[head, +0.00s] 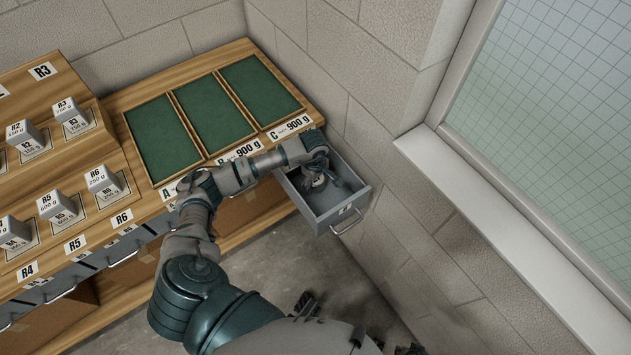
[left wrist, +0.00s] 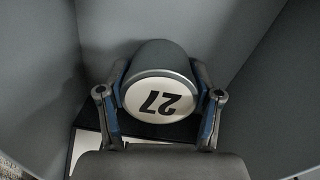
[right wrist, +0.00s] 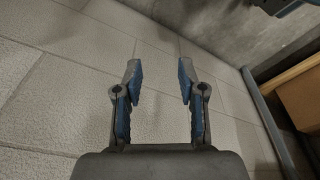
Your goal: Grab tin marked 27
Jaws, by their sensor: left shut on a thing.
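The tin marked 27 (left wrist: 158,100) is a grey round tin with a white lid, its number upside down in the left wrist view. My left gripper (left wrist: 161,92) is shut on it, with one finger on each side. In the head view my left gripper (head: 322,176) reaches down into the open grey drawer (head: 338,208) at the right end of the wooden bench. The tin is mostly hidden there by the gripper.
Green-lined trays (head: 210,112) labelled A, B and C lie on the bench top. Several grey blocks marked R2 to R6 stand on the stepped wooden rack (head: 70,170) at left. The brick wall (head: 385,215) and a window ledge (head: 440,180) are close on the drawer's right.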

